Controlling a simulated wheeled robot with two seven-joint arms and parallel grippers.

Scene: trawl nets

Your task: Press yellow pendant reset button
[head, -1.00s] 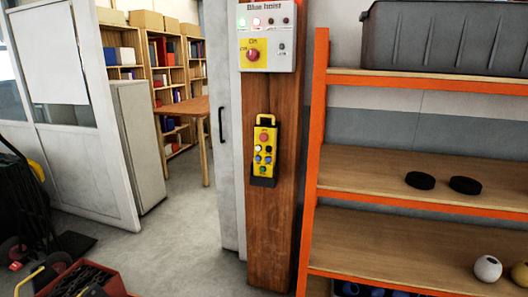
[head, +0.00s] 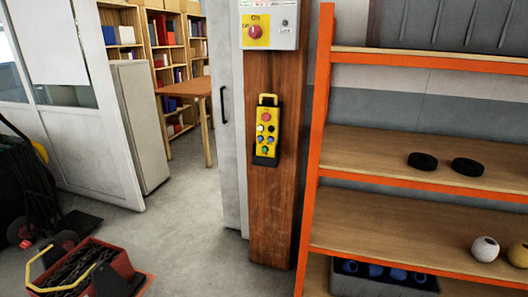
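The yellow pendant (head: 267,131) hangs upright in a dark holder on a wooden post (head: 272,205) in the middle of the head view. It has a red button (head: 265,116) at the top and several small buttons below, among them white, blue, yellow and green ones. These are too small to tell which is the reset button. Above it, a grey control box (head: 269,25) carries a red knob on a yellow plate; its top is cut off. Neither of my grippers is in view.
An orange-framed shelf (head: 313,150) stands right of the post, holding black rings (head: 422,161), round floats (head: 485,248) and a dark crate (head: 385,278). A red box of chain (head: 88,266) and a cart stand at the lower left. The floor (head: 190,235) before the post is clear.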

